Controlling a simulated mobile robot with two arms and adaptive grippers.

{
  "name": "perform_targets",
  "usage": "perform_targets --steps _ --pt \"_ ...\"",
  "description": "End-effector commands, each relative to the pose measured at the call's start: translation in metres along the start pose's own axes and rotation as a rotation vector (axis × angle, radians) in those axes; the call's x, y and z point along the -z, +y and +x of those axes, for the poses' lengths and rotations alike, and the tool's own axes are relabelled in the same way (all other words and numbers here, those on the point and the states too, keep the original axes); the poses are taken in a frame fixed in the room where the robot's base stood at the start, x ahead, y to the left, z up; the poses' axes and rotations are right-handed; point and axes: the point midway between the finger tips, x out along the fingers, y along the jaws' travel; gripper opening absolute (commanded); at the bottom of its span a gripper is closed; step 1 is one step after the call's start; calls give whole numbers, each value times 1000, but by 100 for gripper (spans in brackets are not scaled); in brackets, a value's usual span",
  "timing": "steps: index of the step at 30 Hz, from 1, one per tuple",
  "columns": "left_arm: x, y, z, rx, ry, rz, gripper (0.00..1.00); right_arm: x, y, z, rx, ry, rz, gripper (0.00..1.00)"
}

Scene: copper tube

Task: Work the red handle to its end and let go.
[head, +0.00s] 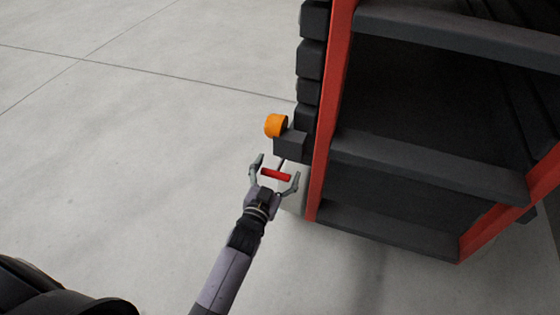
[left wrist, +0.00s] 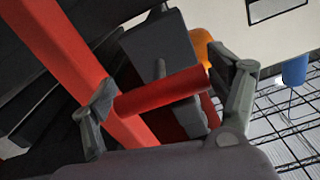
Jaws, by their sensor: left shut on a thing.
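The red handle (head: 276,175) is a short red bar near the lower left corner of a dark rack with red posts. My left gripper (head: 277,168) has one finger at each end of the bar and is shut on it along its length. In the left wrist view the red handle (left wrist: 163,91) spans between the two fingers of my left gripper (left wrist: 168,88). A dark grey block (left wrist: 158,55) with a small stem lies behind the bar. My right gripper is not in view.
The rack's red post (head: 332,120) and dark shelves (head: 430,165) stand close on the right. An orange knob (head: 276,125) on a dark block (head: 291,144) juts out just beyond the handle. The grey floor (head: 130,150) to the left is clear.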

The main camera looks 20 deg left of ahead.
Motion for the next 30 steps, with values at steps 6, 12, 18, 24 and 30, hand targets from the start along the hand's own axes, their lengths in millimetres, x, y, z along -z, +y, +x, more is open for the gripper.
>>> perform_targets --steps 6,12,18,24,30 --pt "-1 3 0 -3 -1 -8 82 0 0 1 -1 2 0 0" --pt "-1 2 0 -3 -1 -6 90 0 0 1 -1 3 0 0" --pt "-1 1 0 -1 0 -4 90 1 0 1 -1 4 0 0" --pt "-2 1 -15 -1 -2 -3 90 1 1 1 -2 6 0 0" --pt "-2 1 -57 -2 -4 -4 90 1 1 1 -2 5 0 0"
